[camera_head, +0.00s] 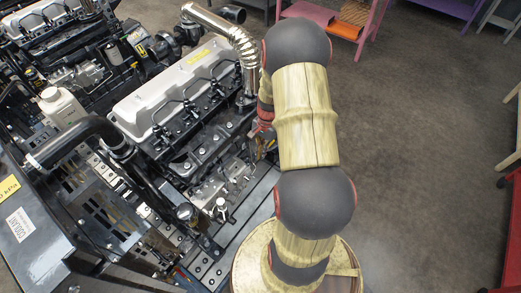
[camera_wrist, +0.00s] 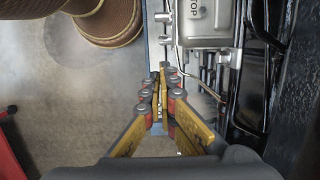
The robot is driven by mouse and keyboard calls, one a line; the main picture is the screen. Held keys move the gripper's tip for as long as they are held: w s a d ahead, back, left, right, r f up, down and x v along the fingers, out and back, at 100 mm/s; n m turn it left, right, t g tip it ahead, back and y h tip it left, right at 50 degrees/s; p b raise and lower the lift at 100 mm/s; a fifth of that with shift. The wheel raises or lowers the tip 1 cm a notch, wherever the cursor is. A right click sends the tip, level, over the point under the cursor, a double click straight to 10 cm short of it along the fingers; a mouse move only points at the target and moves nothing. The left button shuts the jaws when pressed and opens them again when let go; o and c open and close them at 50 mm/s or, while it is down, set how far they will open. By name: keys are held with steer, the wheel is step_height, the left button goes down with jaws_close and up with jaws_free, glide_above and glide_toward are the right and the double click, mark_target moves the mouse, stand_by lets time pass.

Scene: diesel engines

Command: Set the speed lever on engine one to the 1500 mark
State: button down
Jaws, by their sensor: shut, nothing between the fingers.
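The near engine (camera_head: 170,95) has a silver valve cover with a small yellow label too small to read. My gripper (camera_head: 262,140) is at the engine's right side, partly hidden by my arm. In the wrist view my gripper (camera_wrist: 160,75) has its yellow fingers together at the tips, with nothing seen between them. A grey metal housing marked STOP (camera_wrist: 198,18) lies just beyond the tips, to the upper right. A thin metal rod (camera_wrist: 178,58) runs beside the tips; I cannot tell whether they touch. I cannot make out the speed lever or the 1500 mark.
A second engine (camera_head: 75,70) stands behind, at the upper left. A chrome exhaust pipe (camera_head: 238,45) rises near my arm. Black pipes (camera_wrist: 265,60) line the engine side. The floor (camera_head: 420,130) to the right is clear.

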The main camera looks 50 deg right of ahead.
mark_target(253, 176)
steer(key=shift+s+a+f, duration=0.1)
steer(key=shift+a+f, duration=1.15)
steer(key=shift+f, duration=0.3)
steer(key=shift+s+a+f, duration=0.1)
steer(key=shift+a+f, duration=1.15)
steer(key=shift+f, duration=0.3)
steer(key=shift+a, duration=0.65)
